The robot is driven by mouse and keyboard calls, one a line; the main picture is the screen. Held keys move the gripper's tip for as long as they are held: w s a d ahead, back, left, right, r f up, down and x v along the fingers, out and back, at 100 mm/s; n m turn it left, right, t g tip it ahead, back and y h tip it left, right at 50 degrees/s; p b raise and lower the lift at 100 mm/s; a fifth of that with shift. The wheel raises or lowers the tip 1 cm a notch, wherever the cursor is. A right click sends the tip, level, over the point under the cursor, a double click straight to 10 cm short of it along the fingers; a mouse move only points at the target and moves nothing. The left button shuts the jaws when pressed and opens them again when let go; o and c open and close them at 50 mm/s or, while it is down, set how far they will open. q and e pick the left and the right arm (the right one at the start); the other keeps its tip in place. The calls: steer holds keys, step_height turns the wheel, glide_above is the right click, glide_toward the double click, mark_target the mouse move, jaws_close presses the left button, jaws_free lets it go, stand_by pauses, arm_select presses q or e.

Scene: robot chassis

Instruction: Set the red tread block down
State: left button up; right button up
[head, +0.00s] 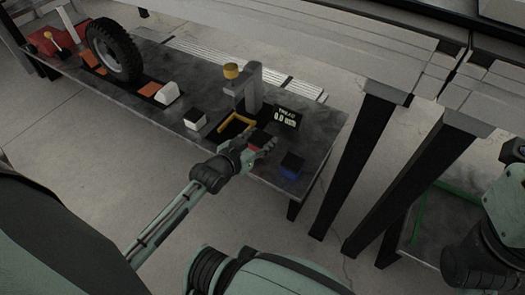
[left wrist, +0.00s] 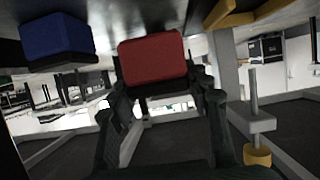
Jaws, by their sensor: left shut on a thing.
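The red tread block (left wrist: 153,57) has a dark underside and sits between the fingers of my left gripper (left wrist: 160,105) in the left wrist view. In the head view my left gripper (head: 262,146) is shut on the red tread block (head: 259,137), near the front edge of the dark workbench (head: 318,128). The fingers hide much of the block there. I cannot tell if its underside touches the bench. A yellow angled guide (head: 238,122) lies just behind and left of the gripper. My right gripper is not in view.
A blue block (head: 291,164) stands right of the gripper, a white block (head: 195,120) left. Behind are a grey gauge post (head: 254,91) with a yellow knob (head: 231,71) and a display (head: 286,116) reading 0.0 mm. A tire (head: 114,49) stands farther left.

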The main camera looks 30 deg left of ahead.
arm_select(q)
steer(key=shift+w+d+f, duration=0.15)
steer(key=shift+w+d, duration=0.05)
steer(key=shift+w, duration=0.1)
steer(key=shift+f, duration=0.25)
steer(key=shift+f+b, duration=1)
steer(key=shift+f, duration=0.7)
steer(key=shift+f, duration=0.15)
steer(key=o, duration=1.2)
steer(key=shift+o, duration=0.2)
steer(key=shift+r, duration=0.2)
steer(key=d+p+v, duration=0.1)
steer(key=p+v, duration=0.2)
steer(key=v, duration=0.9)
steer(key=shift+a+p, duration=0.4)
steer(key=shift+a, duration=0.05)
